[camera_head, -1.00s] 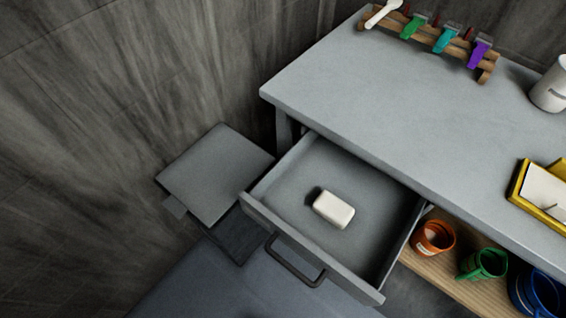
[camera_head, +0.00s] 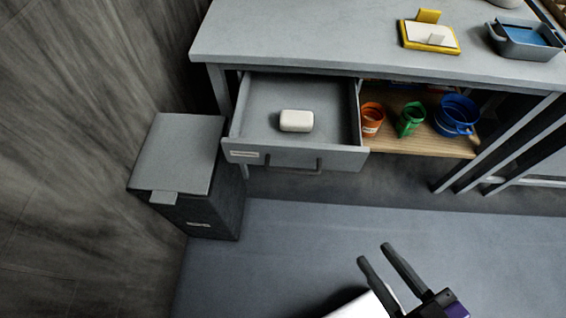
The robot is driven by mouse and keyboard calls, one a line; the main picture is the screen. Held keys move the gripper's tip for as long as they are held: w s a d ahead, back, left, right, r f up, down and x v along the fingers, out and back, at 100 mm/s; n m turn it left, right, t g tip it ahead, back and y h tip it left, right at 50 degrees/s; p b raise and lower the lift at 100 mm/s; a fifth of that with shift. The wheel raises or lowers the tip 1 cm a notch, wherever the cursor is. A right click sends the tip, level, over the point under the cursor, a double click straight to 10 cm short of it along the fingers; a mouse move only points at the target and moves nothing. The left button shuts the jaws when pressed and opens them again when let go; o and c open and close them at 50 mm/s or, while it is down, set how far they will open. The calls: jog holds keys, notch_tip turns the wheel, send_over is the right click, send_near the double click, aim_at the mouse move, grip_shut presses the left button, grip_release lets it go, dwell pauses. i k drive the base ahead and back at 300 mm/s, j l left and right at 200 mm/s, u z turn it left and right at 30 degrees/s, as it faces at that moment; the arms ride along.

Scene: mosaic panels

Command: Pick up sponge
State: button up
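A white block with rounded edges, which looks like the sponge (camera_head: 296,121), lies in the open drawer (camera_head: 256,98) under the grey table. My gripper (camera_head: 373,252) is at the lower part of the view, in front of and to the right of the drawer. Its two dark fingers are spread apart with nothing between them. It is well clear of the sponge and the drawer.
A grey lidded bin (camera_head: 188,165) stands left of the drawer. The table (camera_head: 330,45) carries a yellow holder (camera_head: 416,43) and a grey-blue tray (camera_head: 527,52). An orange mug (camera_head: 371,120), a green mug (camera_head: 410,119) and a blue mug (camera_head: 457,114) stand on the wooden shelf. Open floor lies in front.

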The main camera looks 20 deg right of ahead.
aim_at(290, 121)
jog(key=z, duration=1.5)
jog(key=u, duration=1.35)
jog(key=i+j+u, duration=0.1)
jog(key=i+u, duration=0.3)
jog(key=i+l+u, duration=0.1)
jog(key=i+u, duration=0.25)
jog(key=i, duration=0.25)
